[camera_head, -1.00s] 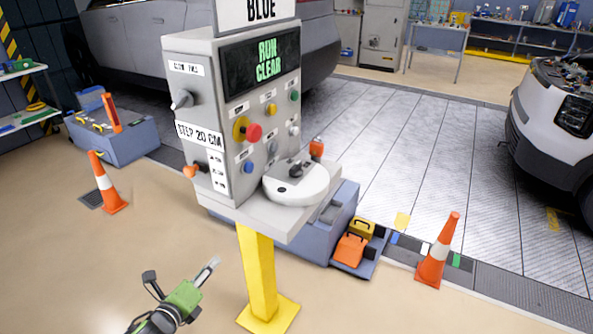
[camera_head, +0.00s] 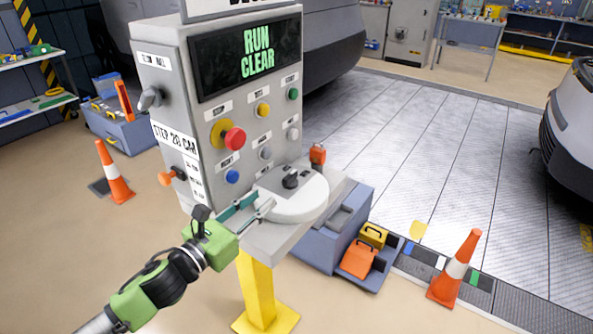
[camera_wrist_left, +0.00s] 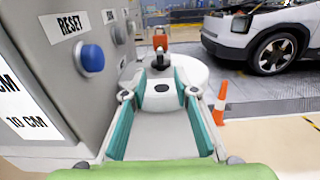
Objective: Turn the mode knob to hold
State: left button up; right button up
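The grey control stand (camera_head: 235,150) carries a "RUN CLEAR" screen. A grey knob (camera_head: 150,98) is on its left side face under a small label I cannot fully read. A black knob (camera_head: 290,180) sits on a white round base (camera_head: 300,198) on the shelf. The black knob also shows in the left wrist view (camera_wrist_left: 161,62). I cannot tell from the labels which is the mode knob. My left gripper (camera_head: 264,200) is open and empty at the shelf's near edge, fingers pointing at the white base, short of the black knob. My right gripper is not in view.
The panel has a red mushroom button (camera_head: 234,138), a blue RESET button (camera_wrist_left: 91,58) close left of my left fingers, and several other buttons. An orange lever (camera_head: 318,153) stands behind the white base. Orange cones (camera_head: 456,268) stand on the floor. A yellow post (camera_head: 255,290) supports the stand.

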aim_at(284, 180)
pick_arm(q)
jog(key=p+x, duration=0.1)
jog(key=x, duration=0.4)
jog(key=shift+w+d+r, duration=0.2)
jog(key=shift+w+d, duration=0.05)
jog(key=shift+w, duration=0.05)
jog(key=x, duration=0.6)
jog(key=shift+f+p, duration=0.1)
jog(key=shift+p, duration=0.3)
jog(key=shift+w+d, duration=0.25)
jog(key=shift+w, duration=0.1)
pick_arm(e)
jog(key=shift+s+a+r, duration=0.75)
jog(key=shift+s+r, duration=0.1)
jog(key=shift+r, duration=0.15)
pick_arm(q)
grip_shut()
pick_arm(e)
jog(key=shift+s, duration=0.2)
